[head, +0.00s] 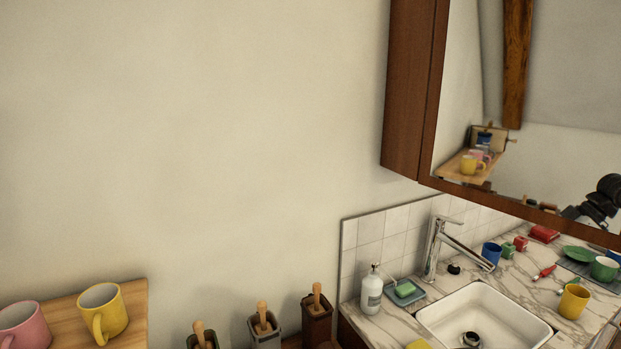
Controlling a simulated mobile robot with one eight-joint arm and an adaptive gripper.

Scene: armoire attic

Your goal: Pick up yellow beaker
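A yellow beaker (573,302) stands upright on the marble counter at the lower right, to the right of the sink. A yellow mug (103,314) with a handle stands on a wooden shelf at the lower left, beside a pink mug (24,328). My gripper does not show directly in this view. A dark jointed shape, perhaps part of my arm, shows in the mirror at the right; no fingers can be made out.
The white sink (485,315) with a chrome tap (437,248) lies left of the beaker. A soap bottle (371,290), a blue cup (491,254) and a green cup (604,268) stand on the counter. A mirrored cabinet (408,85) overhangs it.

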